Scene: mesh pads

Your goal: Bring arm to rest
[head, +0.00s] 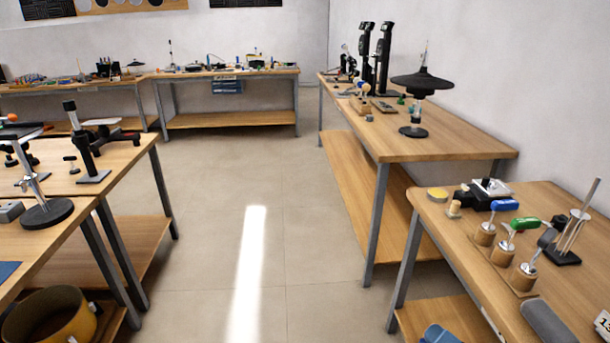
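Neither of my grippers shows in the head view, and no part of my arms can be made out. Where they are and whether they hold anything cannot be seen. The view looks down an aisle of bare tiled floor (220,200) between wooden workbenches.
A near right bench (460,225) holds tools with blue and green handles in wooden blocks. Behind it, another bench (440,145) carries a black disc on a stand (421,85). Left benches (115,152) hold metal stands; a yellow-brown round container (50,320) sits low. Benches line the back.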

